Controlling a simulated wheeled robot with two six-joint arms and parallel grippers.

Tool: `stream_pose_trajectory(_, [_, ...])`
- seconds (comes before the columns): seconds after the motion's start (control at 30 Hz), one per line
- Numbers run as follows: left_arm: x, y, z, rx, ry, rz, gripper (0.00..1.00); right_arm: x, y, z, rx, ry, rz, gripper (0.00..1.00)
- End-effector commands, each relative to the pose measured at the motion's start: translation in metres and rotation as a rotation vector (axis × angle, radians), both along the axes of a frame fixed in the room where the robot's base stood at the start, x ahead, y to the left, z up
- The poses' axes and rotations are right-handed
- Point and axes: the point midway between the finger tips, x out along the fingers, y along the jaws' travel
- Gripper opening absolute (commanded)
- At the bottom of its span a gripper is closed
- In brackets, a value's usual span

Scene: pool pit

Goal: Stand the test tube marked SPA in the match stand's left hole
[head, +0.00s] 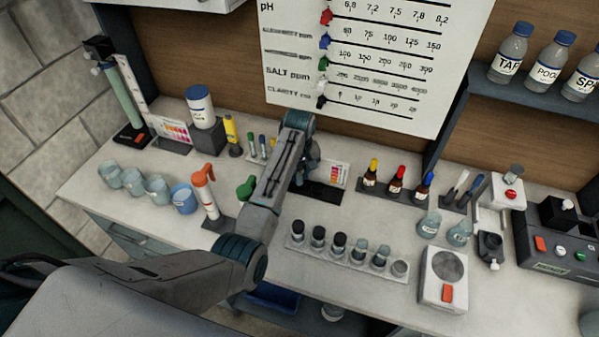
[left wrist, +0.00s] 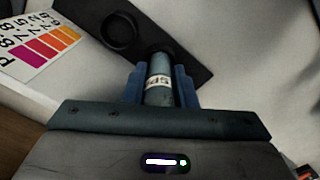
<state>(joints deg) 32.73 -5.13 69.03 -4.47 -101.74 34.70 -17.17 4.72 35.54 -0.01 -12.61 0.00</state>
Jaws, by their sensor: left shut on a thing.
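My left gripper (head: 303,176) is over the match stand (head: 322,195), a dark base with a colour card (head: 339,174) on it. In the left wrist view its blue fingers (left wrist: 160,80) are shut on a test tube (left wrist: 158,92) with a white band that reads SPA upside down. The tube's far end overlaps the stand's dark plate (left wrist: 185,62). One empty round hole (left wrist: 122,31) shows beside it, on the card's side. The tube's end and the hole under it are hidden, so I cannot tell whether it is inserted. My right gripper is not in view.
Dropper bottles (head: 397,184) stand to the right. An orange-topped dispenser (head: 207,196) and several cups (head: 157,189) stand to the left. A small scale (head: 444,277) is at the front right.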

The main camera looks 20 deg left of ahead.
Motion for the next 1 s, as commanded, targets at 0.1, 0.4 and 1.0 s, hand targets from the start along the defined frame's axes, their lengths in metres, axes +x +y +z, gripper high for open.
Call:
stream_pose_trajectory(0.1, [0.0001,0.0001,0.0000,0.000,0.000,0.000,0.03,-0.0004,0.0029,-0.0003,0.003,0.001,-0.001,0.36])
stream_pose_trajectory(0.4, [0.0000,0.0001,-0.0030,0.000,0.000,0.000,0.03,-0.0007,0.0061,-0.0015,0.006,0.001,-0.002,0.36])
stream_pose_trajectory(1.0, [0.0003,-0.0001,-0.0019,0.000,-0.001,0.000,0.50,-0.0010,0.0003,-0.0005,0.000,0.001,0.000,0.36])
